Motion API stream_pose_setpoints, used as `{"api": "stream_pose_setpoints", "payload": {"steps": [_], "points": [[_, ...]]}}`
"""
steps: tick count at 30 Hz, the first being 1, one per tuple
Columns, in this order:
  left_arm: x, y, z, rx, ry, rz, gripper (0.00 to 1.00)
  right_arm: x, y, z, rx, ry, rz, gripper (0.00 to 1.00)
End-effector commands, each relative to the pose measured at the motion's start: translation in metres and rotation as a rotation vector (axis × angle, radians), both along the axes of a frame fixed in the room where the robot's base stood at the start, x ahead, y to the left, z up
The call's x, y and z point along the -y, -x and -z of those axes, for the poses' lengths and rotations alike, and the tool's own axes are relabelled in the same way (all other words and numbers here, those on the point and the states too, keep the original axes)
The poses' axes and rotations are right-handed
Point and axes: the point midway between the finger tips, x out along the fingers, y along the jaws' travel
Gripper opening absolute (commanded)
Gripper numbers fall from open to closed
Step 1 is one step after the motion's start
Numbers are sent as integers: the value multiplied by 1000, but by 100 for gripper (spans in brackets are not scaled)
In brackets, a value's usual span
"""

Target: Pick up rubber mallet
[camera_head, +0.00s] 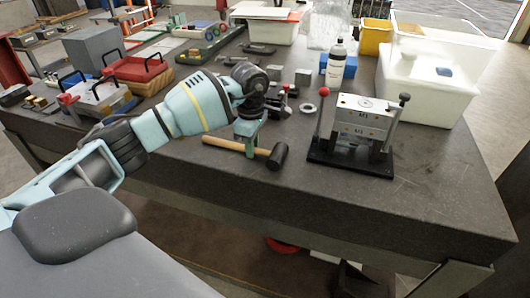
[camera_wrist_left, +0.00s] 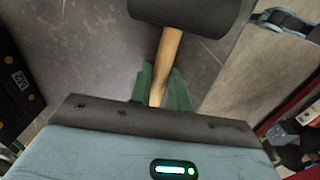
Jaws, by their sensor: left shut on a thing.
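The rubber mallet has a black head (camera_head: 277,156) and a light wooden handle (camera_head: 224,144). In the head view it is at the front edge of the dark table, with its head to the right. My left gripper (camera_head: 249,147) points down over the handle, its fingers shut around it. In the left wrist view the handle (camera_wrist_left: 168,60) runs between the green fingers (camera_wrist_left: 165,92), with the black head (camera_wrist_left: 185,10) at the top. I cannot tell whether the mallet touches the table. My right gripper is not in view.
A mould block on a black stand (camera_head: 355,130) with a red-knobbed lever is to the right. A white box (camera_head: 425,85) is at the right. The table (camera_head: 420,195) is bare at the front right.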

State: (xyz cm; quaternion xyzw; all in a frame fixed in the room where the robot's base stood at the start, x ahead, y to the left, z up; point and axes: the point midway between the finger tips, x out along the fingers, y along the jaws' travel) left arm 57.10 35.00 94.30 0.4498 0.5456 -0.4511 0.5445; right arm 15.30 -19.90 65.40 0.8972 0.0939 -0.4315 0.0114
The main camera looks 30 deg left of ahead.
Motion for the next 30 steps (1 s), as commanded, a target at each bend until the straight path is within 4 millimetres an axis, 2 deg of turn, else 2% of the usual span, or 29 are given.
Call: {"api": "stream_pose_setpoints", "payload": {"steps": [11, 17, 23, 30], "points": [[0, -1, -10, 3, 0, 1, 0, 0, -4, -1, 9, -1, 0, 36], [0, -1, -37, 5, 1, 1, 0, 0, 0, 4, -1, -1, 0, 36], [10, 28, -39, 2, -1, 3, 0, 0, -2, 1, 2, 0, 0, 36], [28, 71, -43, 2, 0, 5, 0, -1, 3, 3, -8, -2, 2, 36]]}}
